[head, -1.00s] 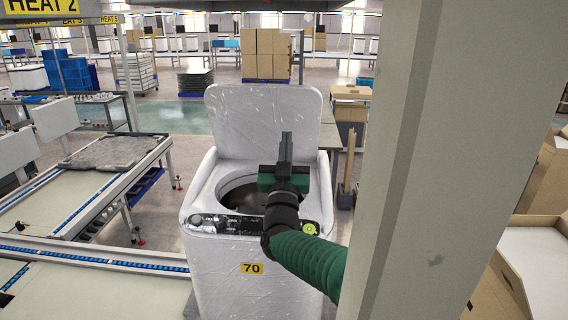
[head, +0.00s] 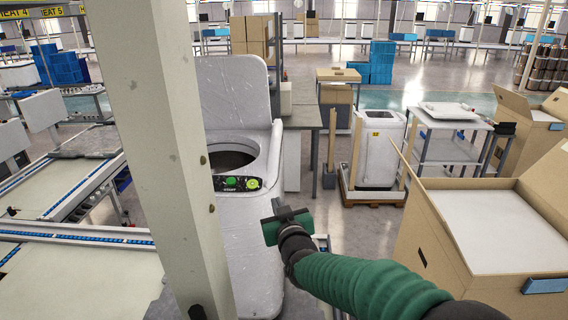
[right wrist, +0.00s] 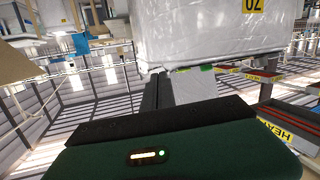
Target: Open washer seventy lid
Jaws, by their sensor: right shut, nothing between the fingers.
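The white washer (head: 245,215) stands left of centre in the head view, its left part and number plate hidden by a pale post. Its lid (head: 236,95) stands raised at the back, and the round drum opening (head: 230,160) is exposed. The front panel shows a green START button (head: 231,181). My right gripper (head: 277,208) is shut and empty, off the washer's right front side and apart from the lid. In the right wrist view the shut fingers (right wrist: 160,90) point toward the white washer body (right wrist: 205,35), which carries an upside-down 70 plate. My left gripper is out of view.
The pale post (head: 165,150) stands close in front, left of centre. An open cardboard box (head: 450,230) is at the right. A grey table (head: 305,115) stands behind the washer, and another white machine (head: 378,150) sits on a pallet. Floor between washer and box is clear.

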